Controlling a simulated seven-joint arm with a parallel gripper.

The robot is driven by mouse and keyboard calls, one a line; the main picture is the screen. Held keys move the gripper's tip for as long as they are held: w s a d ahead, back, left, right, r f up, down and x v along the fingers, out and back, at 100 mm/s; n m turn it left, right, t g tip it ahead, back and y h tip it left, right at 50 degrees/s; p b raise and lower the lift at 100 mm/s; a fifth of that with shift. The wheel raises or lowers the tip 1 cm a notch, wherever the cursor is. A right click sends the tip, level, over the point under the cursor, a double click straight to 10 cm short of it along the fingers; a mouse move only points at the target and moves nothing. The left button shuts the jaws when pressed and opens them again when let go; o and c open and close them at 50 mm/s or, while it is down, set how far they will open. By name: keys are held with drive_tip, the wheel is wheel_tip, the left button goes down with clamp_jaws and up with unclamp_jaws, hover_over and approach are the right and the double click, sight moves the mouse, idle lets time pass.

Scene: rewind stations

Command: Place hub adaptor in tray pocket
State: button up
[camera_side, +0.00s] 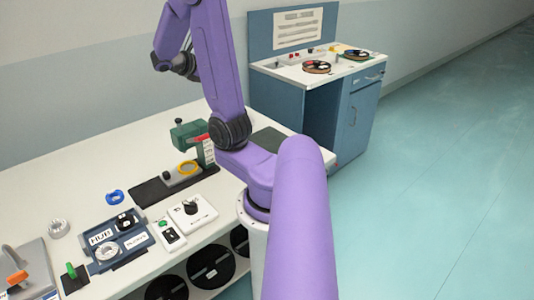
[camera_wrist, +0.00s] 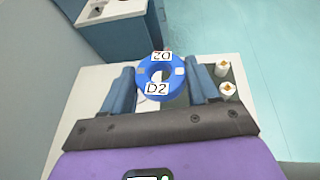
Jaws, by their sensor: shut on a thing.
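In the wrist view, my gripper (camera_wrist: 163,76) is shut on a blue ring (camera_wrist: 147,87), the hub adaptor, with white marks reading about "D2" and "20". Its central hole faces the camera, and a finger lies on each side. My gripper cannot be made out clearly in the side view. The blue-grey tray (camera_side: 117,258) is at the lower left there, on the white bench. It has a white label reading "HUB" and a second label. A black round part (camera_side: 125,221) and a pale ring (camera_side: 106,252) sit in it. Another blue ring (camera_side: 115,197) lies behind the tray.
A grey ring (camera_side: 58,228) lies left of the tray. A white box with a black knob (camera_side: 191,208) stands to its right, and a green device (camera_side: 189,135) behind. A blue cabinet (camera_side: 362,110) stands at the back. Two white pegs (camera_wrist: 225,80) show right of my gripper.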

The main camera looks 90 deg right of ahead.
drive_tip(key=s+a+m+g+y, duration=0.3)
drive_tip(key=s+m+g+y, duration=0.35)
drive_tip(key=s, duration=1.05)
drive_tip(key=m+t+y, duration=0.1)
drive_tip(key=m+y, duration=0.1)
hover_over(269, 144)
drive_tip(key=a, duration=0.1)
drive_tip(key=shift+n, duration=0.25)
wheel_tip(269, 144, down, 28)
drive_tip(key=shift+a+r, duration=0.15)
drive_tip(key=shift+r, duration=0.1)
drive_tip(key=shift+d+f, duration=0.75)
drive_tip(key=shift+f, duration=1.55)
drive_tip(key=shift+f, duration=0.15)
